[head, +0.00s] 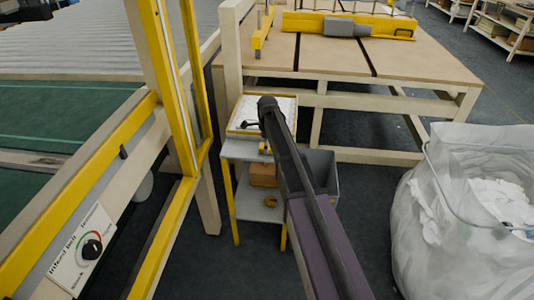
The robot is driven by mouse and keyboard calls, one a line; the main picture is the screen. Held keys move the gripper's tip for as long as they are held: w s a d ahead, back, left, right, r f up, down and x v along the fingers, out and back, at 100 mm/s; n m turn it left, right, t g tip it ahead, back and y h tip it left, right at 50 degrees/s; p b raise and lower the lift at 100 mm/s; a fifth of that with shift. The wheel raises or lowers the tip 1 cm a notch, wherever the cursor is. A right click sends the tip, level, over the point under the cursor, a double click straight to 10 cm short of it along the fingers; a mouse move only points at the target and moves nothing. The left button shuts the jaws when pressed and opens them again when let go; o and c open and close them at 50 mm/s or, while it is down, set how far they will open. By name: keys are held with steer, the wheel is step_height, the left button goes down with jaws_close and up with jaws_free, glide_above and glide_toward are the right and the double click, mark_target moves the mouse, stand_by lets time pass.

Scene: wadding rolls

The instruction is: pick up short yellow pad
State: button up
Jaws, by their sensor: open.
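I cannot surely pick out the short yellow pad. A small yellow piece (265,148) shows beside my arm at the front of the small stand, partly hidden, and I cannot tell if it is the pad. The stand's top holds a shallow tray (236,131) with a yellow-tan rim and a white inside. My gripper (247,124) is small and dark here, over or at the tray, open, with nothing seen in it.
The stand's lower shelf (250,210) holds an orange-brown box (263,175) and a yellow ring (270,201). A grey bin (323,175) stands behind my arm. A large white bag (460,220) is at right. A yellow-framed machine (85,170) is at left, a wooden worktable (420,75) behind.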

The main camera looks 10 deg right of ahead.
steer(key=shift+f, duration=0.1)
stand_by(0.6)
steer(key=c, duration=1.2)
